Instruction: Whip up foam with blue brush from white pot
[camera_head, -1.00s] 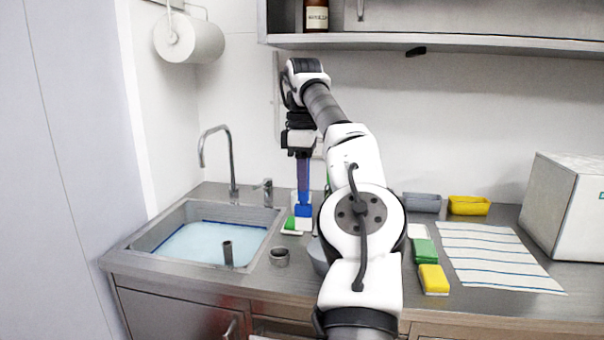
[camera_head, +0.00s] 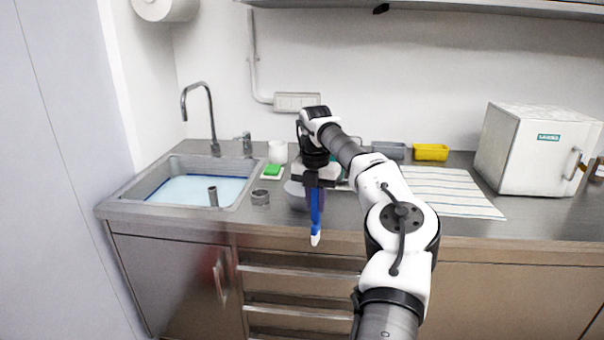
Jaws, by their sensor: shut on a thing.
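My gripper (camera_head: 315,180) is shut on the blue brush (camera_head: 316,210), which hangs nearly upright with its white tip down. In the picture the brush overlaps the counter's front edge and the upper drawer front. The white pot (camera_head: 278,151) stands upright on the counter behind and left of my gripper, apart from the brush. A grey bowl (camera_head: 296,196) sits on the counter just left of the brush, partly hidden by my gripper. I cannot see inside the pot or the bowl.
At left is a sink (camera_head: 170,205) with pale blue water and a faucet (camera_head: 213,125). At right are a striped cloth (camera_head: 450,190), a yellow tray (camera_head: 431,152) and a white box (camera_head: 530,150).

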